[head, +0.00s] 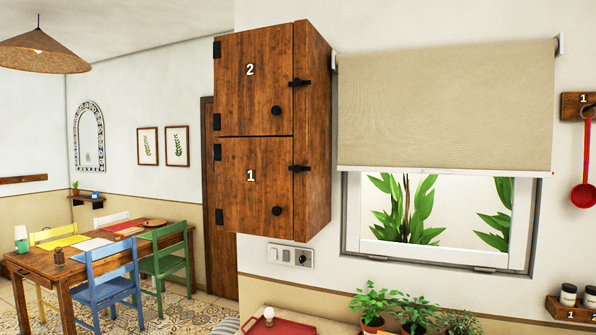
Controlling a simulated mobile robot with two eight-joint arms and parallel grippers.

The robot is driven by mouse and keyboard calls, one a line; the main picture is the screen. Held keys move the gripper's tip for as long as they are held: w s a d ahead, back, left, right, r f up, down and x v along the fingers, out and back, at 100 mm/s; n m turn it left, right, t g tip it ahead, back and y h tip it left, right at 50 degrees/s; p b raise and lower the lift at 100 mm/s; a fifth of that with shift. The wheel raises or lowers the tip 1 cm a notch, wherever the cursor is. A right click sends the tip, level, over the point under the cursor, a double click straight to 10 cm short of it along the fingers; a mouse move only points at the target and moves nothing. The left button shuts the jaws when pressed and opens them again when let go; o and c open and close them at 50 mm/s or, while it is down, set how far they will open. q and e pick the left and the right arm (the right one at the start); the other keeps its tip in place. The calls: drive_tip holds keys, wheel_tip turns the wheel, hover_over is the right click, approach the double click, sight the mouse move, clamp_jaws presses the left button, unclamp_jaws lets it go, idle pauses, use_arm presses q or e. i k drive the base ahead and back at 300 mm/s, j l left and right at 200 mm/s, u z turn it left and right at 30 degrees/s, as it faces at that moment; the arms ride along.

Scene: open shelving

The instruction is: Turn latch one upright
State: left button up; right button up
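A wooden wall cabinet has two doors, one above the other. The lower door (250,190) is marked 1 and the upper door (252,90) is marked 2. Latch one (299,168) is a small black bar at the right edge of door 1 and lies level across the gap to the frame. A like latch (299,82) on door 2 also lies about level. Both doors look closed. Each has a round black knob. Neither of my grippers is in view.
A window with a beige blind (445,105) is right of the cabinet. A switch panel (290,256) is on the wall below it. Potted plants (415,312) and a red tray (280,326) stand low in front. A dining table (100,258) with chairs is at left.

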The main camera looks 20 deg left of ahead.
sight(297, 169)
drive_tip(key=j+z, duration=0.1)
drive_tip(key=z, duration=0.55)
drive_tip(key=i+j+z, duration=0.1)
drive_tip(key=j+z, duration=0.65)
drive_tip(key=j, duration=0.3)
drive_tip(key=j+z, duration=0.1)
drive_tip(key=j, duration=0.45)
drive_tip(key=k+j+z, duration=0.15)
drive_tip(key=j, duration=0.35)
